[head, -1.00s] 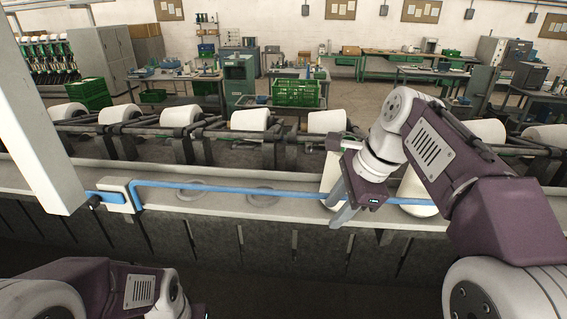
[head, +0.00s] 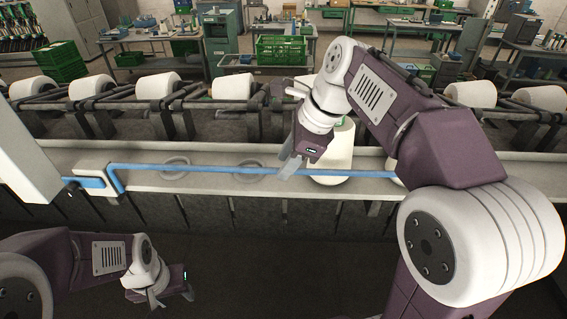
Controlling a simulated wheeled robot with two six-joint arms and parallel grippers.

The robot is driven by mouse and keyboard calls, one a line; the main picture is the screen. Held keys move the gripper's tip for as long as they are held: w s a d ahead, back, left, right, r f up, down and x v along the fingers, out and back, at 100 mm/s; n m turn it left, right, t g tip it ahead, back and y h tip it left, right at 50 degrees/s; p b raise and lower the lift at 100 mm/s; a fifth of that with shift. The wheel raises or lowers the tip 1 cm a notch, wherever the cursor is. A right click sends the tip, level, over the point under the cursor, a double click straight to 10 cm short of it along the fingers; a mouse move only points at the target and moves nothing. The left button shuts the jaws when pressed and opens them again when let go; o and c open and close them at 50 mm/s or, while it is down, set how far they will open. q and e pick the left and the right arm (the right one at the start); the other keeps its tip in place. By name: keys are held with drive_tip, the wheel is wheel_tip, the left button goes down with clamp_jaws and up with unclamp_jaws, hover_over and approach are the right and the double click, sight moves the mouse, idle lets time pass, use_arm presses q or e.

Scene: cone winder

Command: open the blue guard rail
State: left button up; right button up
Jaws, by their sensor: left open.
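The blue guard rail (head: 215,169) runs level along the front of the winder ledge. At its left end it bends down to a blue piece at a pale bracket (head: 88,195). Its right part passes in front of a white cone and behind my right arm, so its far end is hidden. My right gripper (head: 287,166) is at the rail, left of the white cone, with its fingers apart and pointing down-left. I cannot tell whether they touch the rail. My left gripper (head: 168,294) is open and empty, low in front of the machine, well below the rail.
A white cone (head: 333,158) stands on the ledge just right of my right gripper. Two round holders (head: 175,166) on the ledge are empty. A row of cones (head: 158,86) lies behind. A white post (head: 22,150) stands at left. The floor in front is clear.

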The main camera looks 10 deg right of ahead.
drive_tip(key=shift+w+a+f, duration=0.65)
drive_tip(key=shift+a+f, duration=0.05)
drive_tip(key=shift+s+d, duration=0.1)
drive_tip(key=shift+s, duration=0.15)
drive_tip(key=shift+s+d+r, duration=0.1)
drive_tip(key=shift+s+d, duration=0.1)
drive_tip(key=shift+c, duration=0.9)
drive_tip(key=shift+s+d, duration=0.1)
drive_tip(key=c, duration=0.6)
clamp_jaws()
